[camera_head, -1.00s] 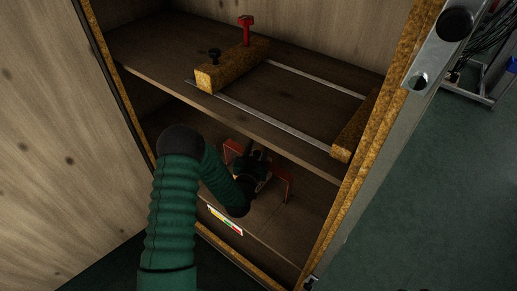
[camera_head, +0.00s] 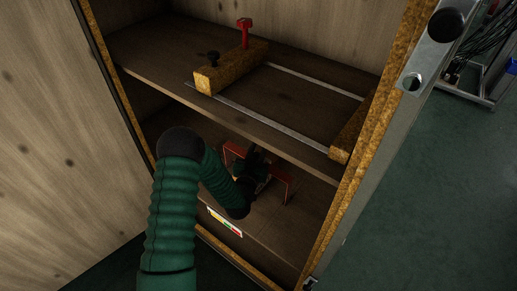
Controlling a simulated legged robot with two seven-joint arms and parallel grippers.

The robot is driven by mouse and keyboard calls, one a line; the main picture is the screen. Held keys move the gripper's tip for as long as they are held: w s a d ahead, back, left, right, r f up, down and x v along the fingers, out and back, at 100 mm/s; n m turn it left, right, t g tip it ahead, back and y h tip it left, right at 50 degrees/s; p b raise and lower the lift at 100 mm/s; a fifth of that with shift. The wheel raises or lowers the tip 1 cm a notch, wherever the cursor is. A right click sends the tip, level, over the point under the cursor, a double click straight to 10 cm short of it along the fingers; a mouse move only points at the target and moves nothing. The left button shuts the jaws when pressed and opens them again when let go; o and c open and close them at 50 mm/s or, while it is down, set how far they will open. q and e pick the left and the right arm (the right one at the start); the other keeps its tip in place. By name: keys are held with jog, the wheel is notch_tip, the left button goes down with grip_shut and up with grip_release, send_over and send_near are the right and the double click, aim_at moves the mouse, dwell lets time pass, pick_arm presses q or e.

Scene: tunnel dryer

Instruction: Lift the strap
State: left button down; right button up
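A red, bracket-like piece (camera_head: 280,176) shows on the lower shelf inside the wooden cabinet. It has an upright part on each side of my gripper, and its middle is largely hidden. I cannot tell for sure whether this is the strap. My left arm comes in from the lower left, bends at a black elbow and reaches into the lower compartment. My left gripper (camera_head: 256,161) is dark, at the red piece, between its two sides. Shadow hides its fingers and whether it touches or holds anything. My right gripper is out of view.
The upper shelf (camera_head: 150,50) is above my gripper and holds a wooden block (camera_head: 230,72) with a red knob and a black knob, plus two metal rails. A cabinet post (camera_head: 350,190) bounds the right. A coloured label (camera_head: 225,222) is on the lower shelf's front.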

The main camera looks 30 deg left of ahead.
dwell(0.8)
pick_arm(q)
notch_tip(320, 180, up, 15)
jog(key=p, duration=1)
jog(key=shift+p, duration=0.4)
jog(key=shift+f, duration=0.1)
jog(key=c, duration=1.2)
grip_release()
jog(key=shift+c, duration=0.2)
jog(key=shift+f, duration=0.1)
jog(key=shift+f, duration=0.1)
